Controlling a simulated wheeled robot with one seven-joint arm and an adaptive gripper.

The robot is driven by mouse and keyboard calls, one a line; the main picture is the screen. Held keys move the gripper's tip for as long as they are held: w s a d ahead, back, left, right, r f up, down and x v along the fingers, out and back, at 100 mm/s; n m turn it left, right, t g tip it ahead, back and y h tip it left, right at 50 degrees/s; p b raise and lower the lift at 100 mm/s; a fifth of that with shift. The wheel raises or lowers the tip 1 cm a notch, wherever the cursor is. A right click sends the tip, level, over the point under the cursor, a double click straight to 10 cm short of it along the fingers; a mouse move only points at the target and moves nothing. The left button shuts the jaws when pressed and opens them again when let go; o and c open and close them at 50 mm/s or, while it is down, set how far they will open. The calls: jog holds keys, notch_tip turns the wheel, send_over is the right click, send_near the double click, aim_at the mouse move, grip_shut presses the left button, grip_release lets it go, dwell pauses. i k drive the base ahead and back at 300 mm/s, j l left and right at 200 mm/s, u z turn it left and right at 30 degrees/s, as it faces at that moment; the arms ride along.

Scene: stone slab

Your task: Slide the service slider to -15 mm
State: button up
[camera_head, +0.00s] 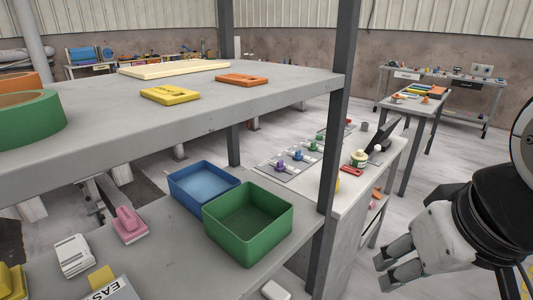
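My gripper (380,273) is at the lower right, well apart from the panel and nearer to me. Its two fingers point left with a gap between them, and nothing shows in it.
A grey shelf post (337,130) stands between the trays and the bench (338,193). A green tray (248,225) and a blue tray (203,185) sit on the lower shelf. A red object (351,171) and a jar (359,158) lie near the panel. Floor is free beyond my gripper.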

aim_at(280, 168)
jog(key=i+l, duration=0.25)
jog(key=i+l+u, duration=0.1)
jog(key=i+l, duration=0.2)
jog(key=l, duration=0.2)
jog(key=i+l, duration=0.25)
jog(key=l, duration=0.15)
jog(key=i+l+u, duration=0.1)
jog(key=i+l, duration=0.15)
jog(key=l, duration=0.15)
jog(key=i+l, duration=0.25)
jog(key=l, duration=0.15)
jog(key=i, duration=0.35)
jog(key=l+u, duration=0.05)
